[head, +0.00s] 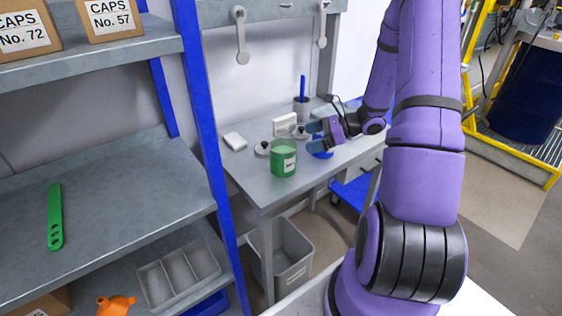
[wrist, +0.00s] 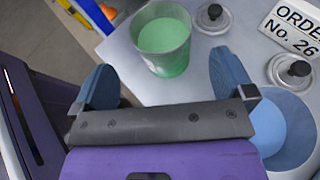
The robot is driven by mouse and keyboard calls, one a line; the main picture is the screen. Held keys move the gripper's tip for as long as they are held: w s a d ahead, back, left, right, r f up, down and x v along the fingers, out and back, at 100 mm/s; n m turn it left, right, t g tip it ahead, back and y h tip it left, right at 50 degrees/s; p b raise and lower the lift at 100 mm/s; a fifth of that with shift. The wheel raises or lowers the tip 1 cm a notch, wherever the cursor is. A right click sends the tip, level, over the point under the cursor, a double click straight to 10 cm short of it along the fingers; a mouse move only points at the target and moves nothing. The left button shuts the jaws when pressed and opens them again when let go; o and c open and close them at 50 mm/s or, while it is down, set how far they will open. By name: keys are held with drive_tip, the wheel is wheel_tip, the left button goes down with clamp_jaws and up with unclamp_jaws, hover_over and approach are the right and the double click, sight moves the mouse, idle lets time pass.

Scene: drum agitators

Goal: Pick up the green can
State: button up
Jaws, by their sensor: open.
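The green can (head: 284,158) stands upright on the grey workbench (head: 262,190), near its front edge, with a white label facing the head camera. In the wrist view the can (wrist: 163,42) is open at the top and shows a light green fill. My gripper (head: 318,132) is behind and right of the can in the head view. In the wrist view my gripper (wrist: 165,82) has its two blue fingers spread wide, with the can beyond the fingertips and between their directions. Nothing is between the fingers, and they do not appear to touch the can.
A blue round item (wrist: 288,130) lies beneath the right finger. Lids with black knobs (wrist: 212,15) and an order sign (wrist: 297,27) are close to the can. A shelf with a blue post (head: 207,130) stands left of the bench. A grey bin (head: 290,255) is below.

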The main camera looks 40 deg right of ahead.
sight(289, 159)
wheel_tip(289, 159, down, 7)
drive_tip(key=shift+r, duration=0.1)
drive_tip(key=shift+w+a+f, duration=0.2)
drive_tip(key=shift+w+a, duration=0.15)
drive_tip(key=shift+a, duration=0.15)
drive_tip(key=shift+x, duration=3.1)
drive_tip(key=shift+c, duration=0.2)
drive_tip(key=c, duration=0.9)
drive_tip(key=shift+r, duration=0.2)
